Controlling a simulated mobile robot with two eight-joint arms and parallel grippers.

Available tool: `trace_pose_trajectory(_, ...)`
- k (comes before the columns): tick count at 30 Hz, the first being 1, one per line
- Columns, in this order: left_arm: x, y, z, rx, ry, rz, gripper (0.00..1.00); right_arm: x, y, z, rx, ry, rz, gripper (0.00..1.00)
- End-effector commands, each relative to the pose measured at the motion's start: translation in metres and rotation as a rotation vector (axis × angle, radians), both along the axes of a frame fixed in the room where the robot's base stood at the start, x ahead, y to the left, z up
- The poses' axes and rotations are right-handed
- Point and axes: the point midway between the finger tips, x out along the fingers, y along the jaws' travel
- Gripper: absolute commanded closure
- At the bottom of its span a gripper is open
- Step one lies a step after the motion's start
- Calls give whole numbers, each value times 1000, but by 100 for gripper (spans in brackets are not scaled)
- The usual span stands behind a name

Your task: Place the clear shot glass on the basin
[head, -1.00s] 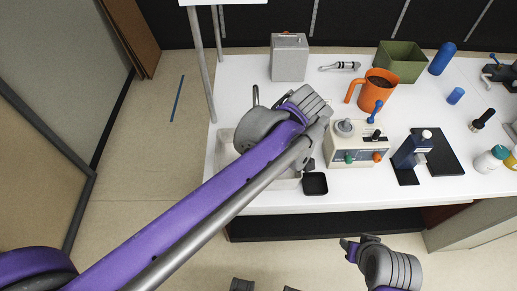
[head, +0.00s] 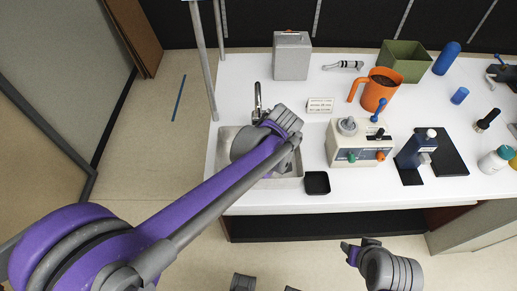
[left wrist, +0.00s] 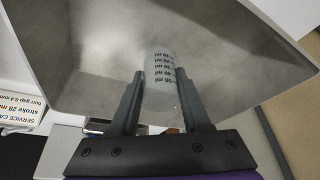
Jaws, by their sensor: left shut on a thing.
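The clear shot glass (left wrist: 161,64), with dark printed measuring marks, shows in the left wrist view between the two fingers of my left gripper (left wrist: 160,78), which is shut on it. The basin (left wrist: 85,60), a grey sink, fills most of that view behind the glass. I cannot tell whether the glass touches its floor. In the head view the basin (head: 224,152) is sunk in the left end of the white counter; my left wrist is over it and hides the glass and fingertips. My right gripper (head: 352,250) is low in front of the counter, away from the basin; its jaws are unclear.
A tap (head: 257,97) stands at the basin's back edge. A small black tray (head: 317,183) lies right of the basin, a white sign (head: 320,105) behind it. A grinder-like box (head: 357,150), orange jug (head: 376,92) and metal canister (head: 291,57) stand nearby.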

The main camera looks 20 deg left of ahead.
Motion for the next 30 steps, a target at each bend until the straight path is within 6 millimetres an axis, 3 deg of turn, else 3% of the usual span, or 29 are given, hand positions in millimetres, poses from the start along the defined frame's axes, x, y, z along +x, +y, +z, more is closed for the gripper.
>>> trace_pose_trajectory(3,12,13,-4,1,0,3,100,0,0,0,0,0,0,50)
trace_pose_trajectory(16,10,11,-16,1,0,0,100,0,0,-4,0,1,0,50)
trace_pose_trajectory(17,10,11,-15,1,0,0,48,0,0,-3,0,1,0,50)
trace_pose_trajectory(21,10,11,-15,1,0,0,23,0,0,-3,0,1,0,50)
trace_pose_trajectory(30,10,11,-13,1,0,0,23,0,0,-2,0,1,0,50)
